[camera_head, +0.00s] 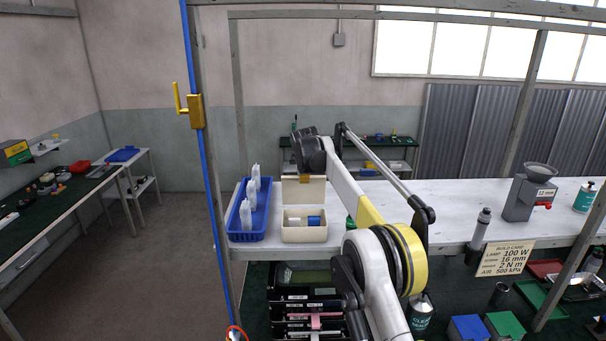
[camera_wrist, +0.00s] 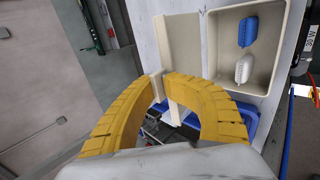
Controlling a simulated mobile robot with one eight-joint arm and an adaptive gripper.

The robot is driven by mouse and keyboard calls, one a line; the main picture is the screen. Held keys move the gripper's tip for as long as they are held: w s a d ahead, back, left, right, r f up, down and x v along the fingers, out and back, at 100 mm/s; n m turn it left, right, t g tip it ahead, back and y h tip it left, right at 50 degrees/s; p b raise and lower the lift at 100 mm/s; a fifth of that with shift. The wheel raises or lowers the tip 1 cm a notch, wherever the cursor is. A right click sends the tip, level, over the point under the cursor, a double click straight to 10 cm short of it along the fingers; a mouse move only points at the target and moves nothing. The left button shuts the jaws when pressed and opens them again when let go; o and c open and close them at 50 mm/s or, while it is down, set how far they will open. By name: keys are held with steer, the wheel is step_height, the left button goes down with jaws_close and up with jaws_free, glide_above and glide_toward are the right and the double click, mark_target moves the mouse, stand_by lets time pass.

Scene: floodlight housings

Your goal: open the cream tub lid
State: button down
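The cream tub (camera_head: 304,238) stands open on the white bench in the head view, its lid (camera_head: 304,192) raised roughly upright at the back. In the wrist view the tub (camera_wrist: 279,75) shows at upper right, with a blue item and a white item inside. My gripper (camera_wrist: 163,78) has yellow curved fingers. Their tips close on a narrow cream tab at the lid's edge. In the head view the gripper (camera_head: 299,178) is at the lid's top, mostly hidden behind my arm.
A blue crate (camera_head: 248,235) with several white bottles stands just left of the tub. A grey hopper machine (camera_head: 529,195) and a bottle (camera_head: 480,230) stand farther right on the bench. A blue upright post (camera_head: 207,170) rises at the bench's left end.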

steer(key=c, duration=1.7)
jaws_free()
steer(key=shift+r, duration=0.15)
steer(key=shift+c, duration=0.2)
steer(key=shift+o, duration=0.8)
steer(key=shift+s+r, duration=0.15)
steer(key=shift+s, duration=0.2)
steer(key=shift+w+f, duration=0.2)
steer(key=v, duration=1.2)
steer(key=shift+r, duration=0.1)
